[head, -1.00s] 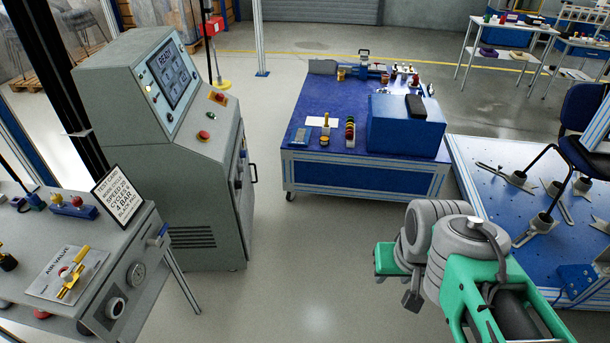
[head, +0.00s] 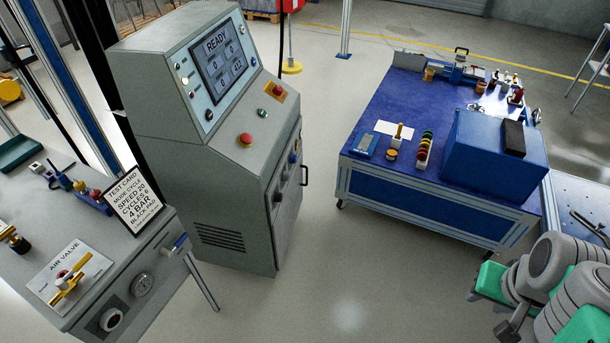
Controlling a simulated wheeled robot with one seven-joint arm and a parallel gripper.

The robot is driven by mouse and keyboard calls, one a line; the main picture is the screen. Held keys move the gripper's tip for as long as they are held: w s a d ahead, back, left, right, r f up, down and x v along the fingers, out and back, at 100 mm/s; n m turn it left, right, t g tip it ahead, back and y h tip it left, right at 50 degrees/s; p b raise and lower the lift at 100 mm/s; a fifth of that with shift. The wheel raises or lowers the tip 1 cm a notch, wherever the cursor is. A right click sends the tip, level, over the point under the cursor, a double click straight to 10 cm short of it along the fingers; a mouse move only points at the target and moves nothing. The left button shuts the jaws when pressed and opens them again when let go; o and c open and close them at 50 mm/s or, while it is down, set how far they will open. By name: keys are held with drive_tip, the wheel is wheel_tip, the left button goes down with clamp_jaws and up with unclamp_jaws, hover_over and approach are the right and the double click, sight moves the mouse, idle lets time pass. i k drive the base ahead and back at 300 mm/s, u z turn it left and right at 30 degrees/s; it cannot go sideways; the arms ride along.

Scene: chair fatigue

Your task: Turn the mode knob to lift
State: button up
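The grey control console (head: 185,170) stands left of centre, its sloped front facing right. Its screen (head: 217,62) reads READY. A small black knob (head: 209,115) sits below the screen's left corner; I cannot read its marking or tell if it is the mode knob. More small controls (head: 277,197) are on the console's right side, too small to tell apart. My arm (head: 550,285) is folded at the lower right, well apart from the console. I cannot make out gripper fingers.
A grey bench (head: 165,268) with an air valve plate (head: 70,282) and a test card (head: 127,200) stands at the lower left. A red stop button (head: 245,140) is on the console. A blue-topped cart (head: 400,100) stands right. Floor between is clear.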

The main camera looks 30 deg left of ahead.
sight(277, 197)
drive_tip(key=i, duration=2.25)
drive_tip(key=u, duration=4.75)
